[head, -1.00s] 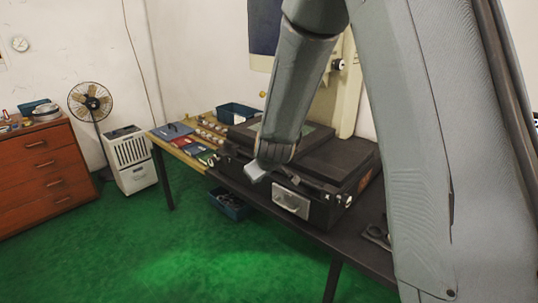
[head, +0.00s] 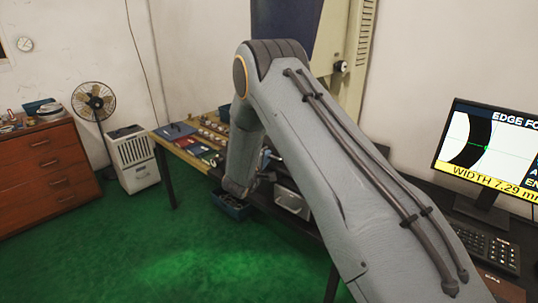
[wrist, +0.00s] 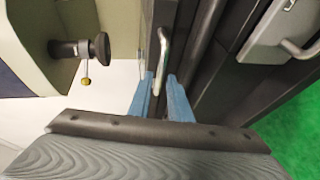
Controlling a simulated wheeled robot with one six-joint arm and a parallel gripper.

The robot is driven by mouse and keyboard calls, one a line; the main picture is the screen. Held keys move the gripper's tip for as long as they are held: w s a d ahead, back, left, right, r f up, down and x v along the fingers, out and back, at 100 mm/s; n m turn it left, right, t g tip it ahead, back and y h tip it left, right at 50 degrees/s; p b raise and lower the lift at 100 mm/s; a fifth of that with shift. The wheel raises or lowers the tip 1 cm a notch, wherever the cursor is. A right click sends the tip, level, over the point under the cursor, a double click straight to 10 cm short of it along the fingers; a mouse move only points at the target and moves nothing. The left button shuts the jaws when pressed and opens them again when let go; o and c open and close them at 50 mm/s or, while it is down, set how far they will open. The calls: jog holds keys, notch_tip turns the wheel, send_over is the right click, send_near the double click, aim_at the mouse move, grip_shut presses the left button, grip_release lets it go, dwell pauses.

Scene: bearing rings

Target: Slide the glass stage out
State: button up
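In the wrist view, the two blue fingers of my gripper (wrist: 162,100) stand apart with a visible gap. A pale metal bar handle (wrist: 163,52) on the dark stage (wrist: 184,45) lies just ahead, its near end reaching toward the gap. I cannot tell whether a finger touches it. Only part of the machine's front, with a silver plate (head: 291,200), shows. The stage glass itself cannot be made out.
The machine's pale column (head: 352,70) with a black knob (head: 342,66) rises behind. A monitor (head: 488,150) and keyboard (head: 487,245) are at right. Small parts and trays lie on the table's left end (head: 195,148). A blue bin (head: 232,204) sits below. Green floor at left is open.

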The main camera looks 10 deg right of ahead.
jog(key=shift+p+x, duration=0.4)
jog(key=shift+x, duration=1.55)
grip_shut()
